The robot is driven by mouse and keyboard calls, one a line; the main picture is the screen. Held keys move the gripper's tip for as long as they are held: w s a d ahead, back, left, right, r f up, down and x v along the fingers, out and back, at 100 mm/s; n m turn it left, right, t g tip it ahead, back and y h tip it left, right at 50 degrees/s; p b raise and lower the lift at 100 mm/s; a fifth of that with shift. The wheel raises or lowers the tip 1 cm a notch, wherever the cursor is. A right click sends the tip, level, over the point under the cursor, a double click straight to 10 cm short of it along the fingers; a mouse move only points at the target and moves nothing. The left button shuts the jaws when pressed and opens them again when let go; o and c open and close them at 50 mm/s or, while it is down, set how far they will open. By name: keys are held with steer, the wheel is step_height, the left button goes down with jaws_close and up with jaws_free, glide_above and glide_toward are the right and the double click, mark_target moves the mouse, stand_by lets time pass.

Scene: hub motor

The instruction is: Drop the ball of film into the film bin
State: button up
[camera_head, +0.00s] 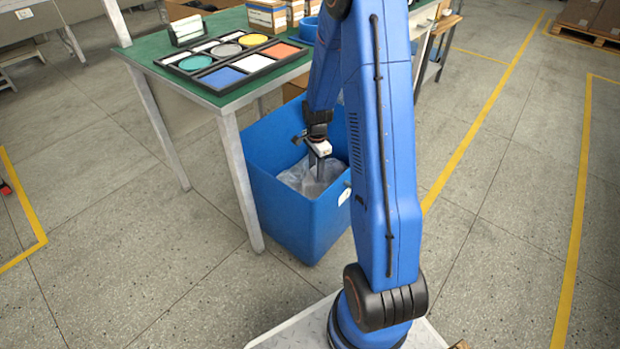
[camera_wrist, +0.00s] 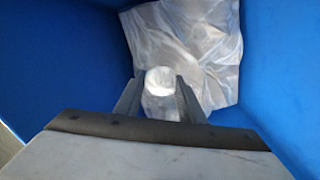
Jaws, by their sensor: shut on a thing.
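The film bin (camera_head: 275,205) is a tall blue open box on the floor beside the green-topped table. Crumpled clear film (camera_head: 296,178) lies inside it, and this film also fills the far part of the wrist view (camera_wrist: 190,45). My gripper (camera_head: 318,172) points down into the mouth of the bin. In the wrist view my gripper (camera_wrist: 160,95) is shut on a small pale ball of film (camera_wrist: 160,82) between its two fingers. Blue bin walls (camera_wrist: 60,60) stand on both sides of it. My arm hides part of the bin's right side in the head view.
The green table (camera_head: 225,100) stands close behind and left of the bin, with a black tray of coloured pieces (camera_head: 230,55) on it. The grey floor (camera_head: 110,275) in front and left is clear. Yellow lines (camera_head: 470,130) mark the floor at right.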

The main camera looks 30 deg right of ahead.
mark_target(316, 194)
steer(key=shift+f, duration=5.2)
steer(key=shift+f, duration=0.1)
steer(key=o, duration=1)
